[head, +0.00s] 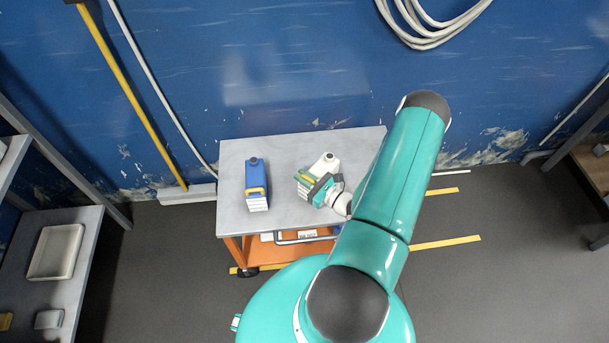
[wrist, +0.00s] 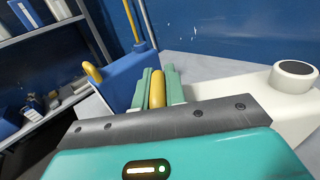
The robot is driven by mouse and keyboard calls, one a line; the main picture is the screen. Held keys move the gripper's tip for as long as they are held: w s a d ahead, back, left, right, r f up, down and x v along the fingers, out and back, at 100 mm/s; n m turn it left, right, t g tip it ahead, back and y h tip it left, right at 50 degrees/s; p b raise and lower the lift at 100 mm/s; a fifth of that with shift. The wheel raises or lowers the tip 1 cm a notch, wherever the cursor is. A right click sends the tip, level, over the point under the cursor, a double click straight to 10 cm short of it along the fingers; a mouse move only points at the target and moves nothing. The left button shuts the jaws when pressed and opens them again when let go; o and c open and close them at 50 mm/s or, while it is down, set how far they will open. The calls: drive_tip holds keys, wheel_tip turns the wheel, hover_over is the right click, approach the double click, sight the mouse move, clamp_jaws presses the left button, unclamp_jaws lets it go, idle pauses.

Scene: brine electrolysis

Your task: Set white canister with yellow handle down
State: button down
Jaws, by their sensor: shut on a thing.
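The white canister with a yellow handle (head: 327,162) is at the right half of the grey cart top (head: 285,146) in the head view, partly hidden by my gripper. In the wrist view its white body and dark-ringed cap (wrist: 292,92) show at the right. My gripper (head: 309,179) is shut on its yellow handle (wrist: 157,90), which sits between the two green fingers. I cannot tell whether the canister's base touches the cart top.
A blue canister with a yellow handle (head: 256,178) stands on the cart's left half, with bare surface between the two. A blue wall is behind the cart. A shelf (head: 84,265) with a tray (head: 56,252) stands at the left.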

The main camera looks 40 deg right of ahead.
drive_tip(key=shift+s, duration=0.1)
drive_tip(key=shift+f, duration=0.15)
drive_tip(key=c, duration=1.5)
unclamp_jaws()
drive_tip(key=shift+a, duration=0.1)
drive_tip(key=shift+o, duration=0.2)
